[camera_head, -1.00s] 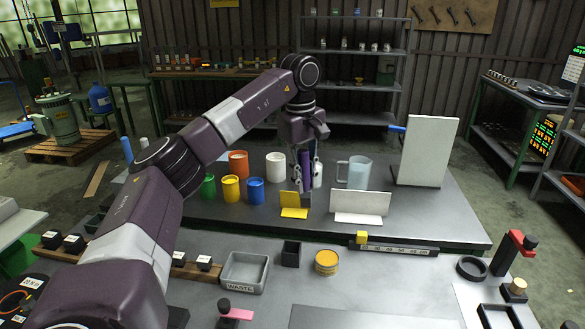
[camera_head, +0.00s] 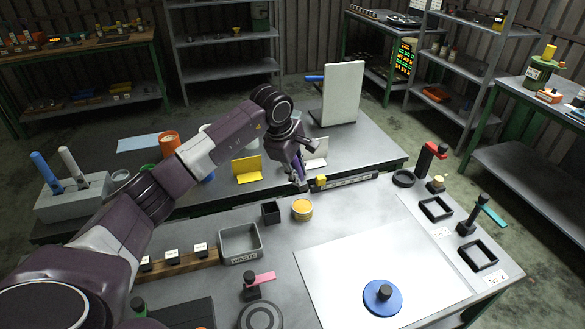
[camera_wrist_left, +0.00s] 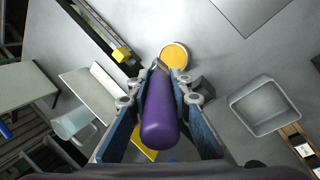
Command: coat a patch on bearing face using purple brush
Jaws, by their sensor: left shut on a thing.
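My left gripper (camera_head: 299,184) is shut on the purple brush (camera_wrist_left: 160,115). In the left wrist view the brush lies lengthwise between the two fingers, its thick purple handle toward the camera. In the head view the gripper points down, near the gap between the two tables, behind the yellow tin (camera_head: 302,207). The tin holds yellow-orange material and shows just beyond the fingertips in the left wrist view (camera_wrist_left: 174,56). A grey round part (camera_head: 260,317) is cut off at the bottom edge; I cannot tell whether it is the bearing. My right gripper is not in view.
A black square cup (camera_head: 271,212) and the grey WASTE tray (camera_head: 240,256) stand left of the tin. A scale bar with a yellow slider (camera_head: 345,181) lies behind. A white sheet (camera_head: 340,275) bears a blue disc (camera_head: 382,301) with a black knob. The sheet is otherwise clear.

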